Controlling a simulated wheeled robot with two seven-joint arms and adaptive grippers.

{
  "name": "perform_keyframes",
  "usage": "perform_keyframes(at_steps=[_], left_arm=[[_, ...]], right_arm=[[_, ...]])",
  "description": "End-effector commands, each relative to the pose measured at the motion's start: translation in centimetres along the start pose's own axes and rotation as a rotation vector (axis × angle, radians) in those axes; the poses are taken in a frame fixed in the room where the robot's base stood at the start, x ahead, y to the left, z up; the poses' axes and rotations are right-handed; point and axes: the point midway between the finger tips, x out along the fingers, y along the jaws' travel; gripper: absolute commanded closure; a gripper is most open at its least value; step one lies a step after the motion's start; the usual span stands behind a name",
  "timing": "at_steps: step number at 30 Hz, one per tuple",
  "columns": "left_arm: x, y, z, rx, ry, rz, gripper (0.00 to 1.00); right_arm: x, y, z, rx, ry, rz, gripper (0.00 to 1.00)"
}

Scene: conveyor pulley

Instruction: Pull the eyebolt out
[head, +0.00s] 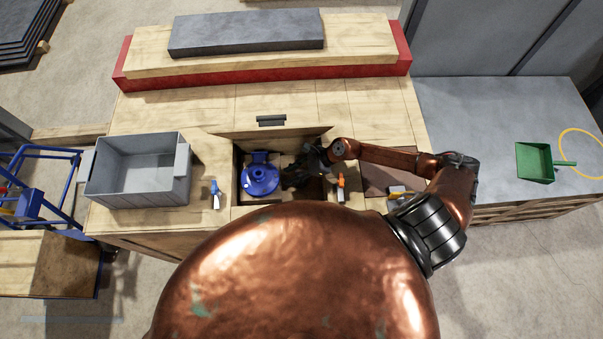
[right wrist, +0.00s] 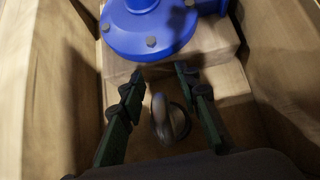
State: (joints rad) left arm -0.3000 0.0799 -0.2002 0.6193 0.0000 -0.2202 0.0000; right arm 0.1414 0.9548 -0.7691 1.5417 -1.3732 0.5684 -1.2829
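The eyebolt (right wrist: 161,116) shows in the right wrist view as a grey metal ring, between the two fingers near the palm. My right gripper (right wrist: 160,74) is open, with a finger on each side of the ring and visible gaps to it. I cannot tell how the bolt's lower end is seated. In the head view my dark right gripper (head: 303,172) is inside the recess, right of the blue pump-like part (head: 260,180), and hides the eyebolt. The blue flanged part also shows in the right wrist view (right wrist: 145,28). My left gripper is not in view.
Wooden walls of the recess (right wrist: 50,90) stand close on both sides of my right gripper. A grey bin (head: 140,185) stands left, with a blue-handled tool (head: 215,195) beside it. An orange-handled tool (head: 341,187) is close right. A green dustpan (head: 535,163) lies far right.

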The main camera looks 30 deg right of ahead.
Motion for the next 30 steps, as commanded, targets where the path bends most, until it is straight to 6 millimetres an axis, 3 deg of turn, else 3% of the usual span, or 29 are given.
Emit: perform_keyframes(at_steps=[21,30], left_arm=[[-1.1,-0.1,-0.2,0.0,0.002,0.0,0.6],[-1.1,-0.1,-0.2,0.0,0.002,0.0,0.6]], right_arm=[[-5.7,0.0,0.1,0.0,0.0,0.0,0.7],[-6.0,0.0,0.0,-0.001,0.0,0.0,0.7]])
